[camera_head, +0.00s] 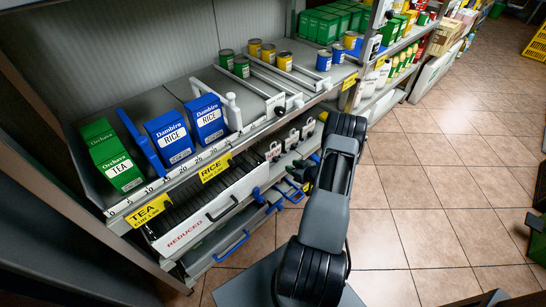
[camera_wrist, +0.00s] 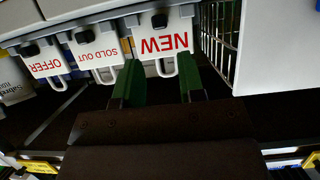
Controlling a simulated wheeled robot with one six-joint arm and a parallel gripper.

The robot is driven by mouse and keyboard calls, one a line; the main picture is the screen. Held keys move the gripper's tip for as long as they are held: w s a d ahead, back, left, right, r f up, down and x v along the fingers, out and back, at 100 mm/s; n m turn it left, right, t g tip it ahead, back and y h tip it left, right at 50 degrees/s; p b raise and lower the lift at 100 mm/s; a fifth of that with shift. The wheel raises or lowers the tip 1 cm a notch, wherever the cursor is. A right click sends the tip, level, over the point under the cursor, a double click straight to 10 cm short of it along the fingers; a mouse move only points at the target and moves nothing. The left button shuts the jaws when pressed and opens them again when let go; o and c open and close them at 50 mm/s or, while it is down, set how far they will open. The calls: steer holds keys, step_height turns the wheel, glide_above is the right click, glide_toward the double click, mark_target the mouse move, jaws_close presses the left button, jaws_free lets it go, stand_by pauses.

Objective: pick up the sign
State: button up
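In the wrist view three white signs with red print hang side by side, upside down in the picture: the NEW sign (camera_wrist: 163,38), the SOLD OUT sign (camera_wrist: 98,46) and the OFFER sign (camera_wrist: 46,65). Each has a white loop handle and a dark clip. My gripper (camera_wrist: 160,72) is open, its two green fingers apart. The NEW sign's loop appears between the fingertips; I cannot tell whether they touch it. Small signs show on the shelf front in the head view (camera_head: 292,140). There my arm hides much of the gripper.
A white REDUCED box (camera_head: 215,208) is on the lower shelf. Blue rice boxes (camera_head: 168,138), a green tea box (camera_head: 110,155) and several cans stand on the shelf above. A wire basket (camera_wrist: 219,35) and a white panel (camera_wrist: 280,55) are right of the NEW sign.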

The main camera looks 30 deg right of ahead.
mark_target(278, 160)
steer(key=shift+b+x, duration=0.85)
steer(key=shift+x, duration=3.85)
jaws_close()
steer(key=shift+r, duration=0.15)
